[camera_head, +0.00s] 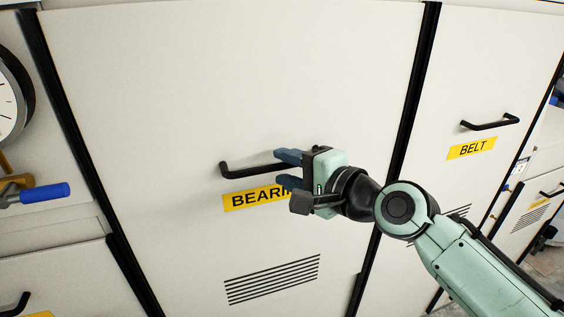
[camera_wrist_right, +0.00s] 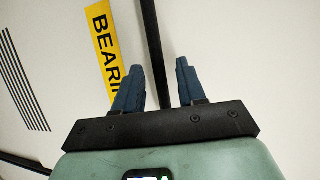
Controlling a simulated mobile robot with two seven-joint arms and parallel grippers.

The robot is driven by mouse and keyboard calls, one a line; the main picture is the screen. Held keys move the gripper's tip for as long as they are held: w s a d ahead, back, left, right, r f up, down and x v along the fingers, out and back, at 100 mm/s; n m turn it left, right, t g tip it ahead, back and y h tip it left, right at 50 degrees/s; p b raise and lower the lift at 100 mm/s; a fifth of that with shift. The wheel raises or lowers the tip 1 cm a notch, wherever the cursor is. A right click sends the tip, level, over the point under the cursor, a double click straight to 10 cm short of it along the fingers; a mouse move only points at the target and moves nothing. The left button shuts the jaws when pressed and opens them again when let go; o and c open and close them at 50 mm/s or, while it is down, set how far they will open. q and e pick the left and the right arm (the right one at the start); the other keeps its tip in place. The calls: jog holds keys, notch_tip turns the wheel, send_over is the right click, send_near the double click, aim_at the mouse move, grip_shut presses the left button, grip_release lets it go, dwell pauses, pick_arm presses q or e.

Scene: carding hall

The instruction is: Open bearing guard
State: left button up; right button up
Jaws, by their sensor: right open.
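The bearing guard (camera_head: 150,100) is a large cream door panel, shut between dark vertical gaps. Its black bar handle (camera_head: 236,171) runs across above a yellow label (camera_head: 245,198) reading "BEARI…", whose right end is hidden by my right gripper. My right gripper (camera_head: 281,166) is at the handle's right part, blue fingers apart and pointing left toward the panel. In the right wrist view the handle (camera_wrist_right: 149,25) runs between the two open fingers (camera_wrist_right: 156,70), with no clear contact on either. The label (camera_wrist_right: 101,35) lies left of the fingers there. My left gripper is out of view.
A second panel with a black handle (camera_head: 490,123) and a "BELT" label (camera_head: 472,148) stands to the right. At left are a round gauge (camera_head: 10,95) and a blue-handled lever (camera_head: 45,193) that sticks out. Slotted vents (camera_head: 272,279) mark the guard's lower part.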

jog(key=shift+x, duration=1)
grip_shut()
